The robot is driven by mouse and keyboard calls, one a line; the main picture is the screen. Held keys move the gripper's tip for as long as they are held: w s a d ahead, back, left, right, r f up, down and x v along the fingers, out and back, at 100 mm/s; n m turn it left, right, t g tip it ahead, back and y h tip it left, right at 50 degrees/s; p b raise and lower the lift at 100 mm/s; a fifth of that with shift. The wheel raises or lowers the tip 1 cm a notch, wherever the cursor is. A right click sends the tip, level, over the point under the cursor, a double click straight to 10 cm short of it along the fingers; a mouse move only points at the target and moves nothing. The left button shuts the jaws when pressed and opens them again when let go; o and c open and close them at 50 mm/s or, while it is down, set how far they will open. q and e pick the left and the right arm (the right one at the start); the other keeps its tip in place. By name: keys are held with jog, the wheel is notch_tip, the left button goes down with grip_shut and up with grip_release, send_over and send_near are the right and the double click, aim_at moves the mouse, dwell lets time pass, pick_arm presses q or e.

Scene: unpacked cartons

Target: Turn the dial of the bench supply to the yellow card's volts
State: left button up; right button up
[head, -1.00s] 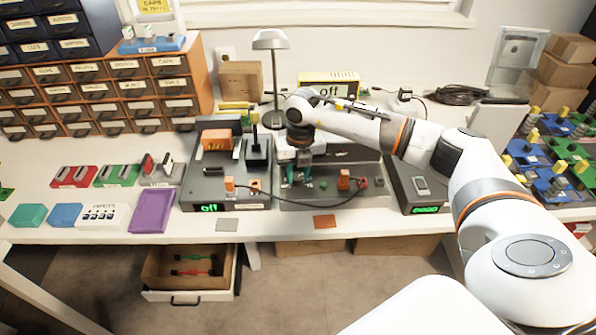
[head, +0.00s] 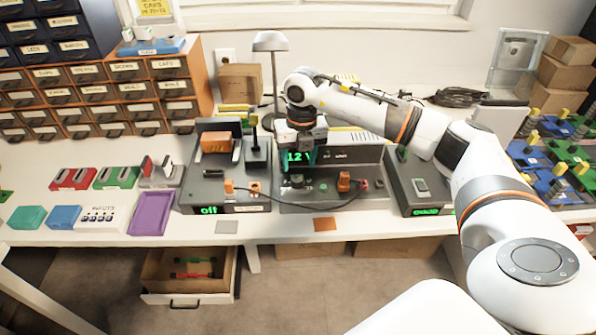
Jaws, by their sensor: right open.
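The bench supply (head: 325,193) is the dark grey unit at the middle of the bench. Its panel shows a green readout (head: 297,157) that reads 12 V, partly covered by my gripper. A small dark dial (head: 297,180) sits on its top, below the gripper. My right gripper (head: 301,164) has teal fingers, points down and is open, a little above the dial and apart from it. A yellow card (head: 155,7) is at the top left, cut off by the picture edge; its small print is hard to read. My left gripper is out of view.
A grey unit reading off (head: 209,209) stands left of the supply, another unit (head: 424,211) to the right. A cable lies across the supply's front. A lamp (head: 270,42) stands behind. A purple tray (head: 151,212) and an open drawer (head: 186,298) are left.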

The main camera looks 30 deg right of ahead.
aim_at(300, 178)
notch_tip(300, 178, up, 7)
jog(key=shift+d, duration=0.2)
dwell(0.5)
